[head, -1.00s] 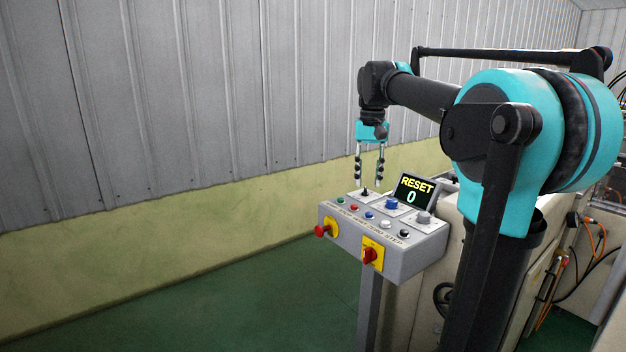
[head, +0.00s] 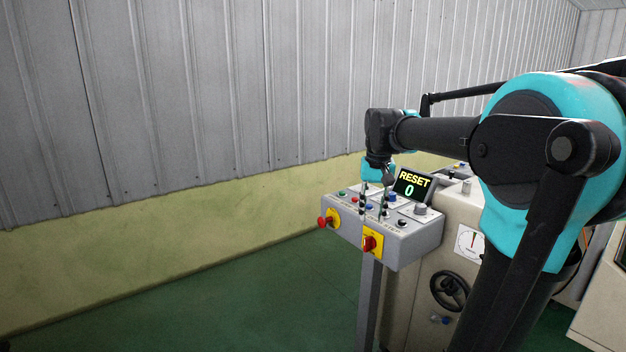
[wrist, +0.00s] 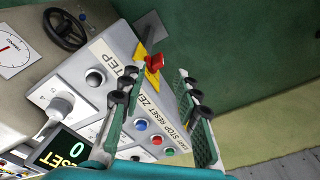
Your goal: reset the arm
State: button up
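The grey control box (head: 410,245) carries a tilted display (head: 411,186) reading "RESET" and "0". My gripper (head: 373,203) points down over its button row, with the fingers apart and nothing between them. In the wrist view, my gripper (wrist: 157,105) is open, and a blue button (wrist: 142,124) and a red button (wrist: 157,140) show between the fingers. The printed labels include "START STOP RESET". The left finger hides part of the panel. I cannot tell whether a fingertip touches any button.
A red mushroom knob (head: 323,221) and a red rotary switch (head: 370,243) on yellow plates stick out from the box's front. A black handwheel (head: 449,290) is on the beige machine at right. Green floor (head: 250,300) is clear at left.

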jog(key=s+d+f+t, duration=0.1)
jog(key=s+f, duration=0.8)
jog(key=f, duration=0.3)
jog(key=s+d+f+n+t, duration=0.1)
jog(key=s+f+t, duration=0.1)
jog(key=s+f, duration=0.7)
notch_tip(320, 180, down, 4)
jog(key=shift+s+d+r, duration=0.25)
jog(key=shift+s+d, duration=0.1)
jog(key=shift+s, duration=0.05)
